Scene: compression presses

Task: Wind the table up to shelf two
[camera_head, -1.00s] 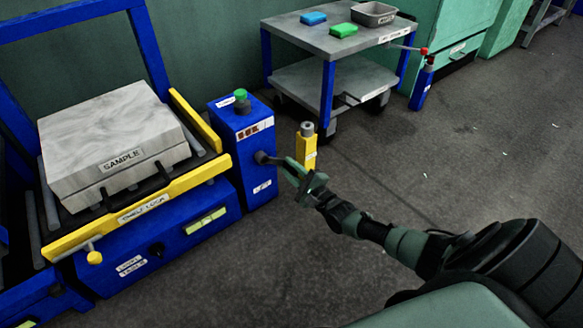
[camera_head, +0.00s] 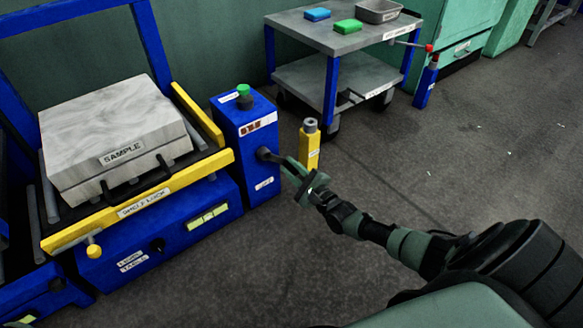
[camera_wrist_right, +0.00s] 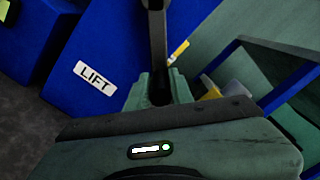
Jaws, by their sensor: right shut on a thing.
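The blue lift box (camera_head: 247,145) has a green knob on top, a small display with characters too small to read, and a LIFT label, which also shows in the wrist view (camera_wrist_right: 95,76). A dark crank handle (camera_head: 267,154) sticks out of its right side. My right gripper (camera_head: 291,168) is shut on this handle; the wrist view shows the dark bar (camera_wrist_right: 157,35) running between its fingers (camera_wrist_right: 158,90). Left of the box, a grey SAMPLE block (camera_head: 112,135) lies on the table behind the yellow SHELF LOCK bar (camera_head: 140,203). My left gripper is out of view.
A yellow post (camera_head: 309,148) stands just behind my right gripper. A grey cart (camera_head: 345,40) with a blue and a green block and a metal pan is at the back. A blue bottle-like thing (camera_head: 426,85) is at its right. The floor at right is clear.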

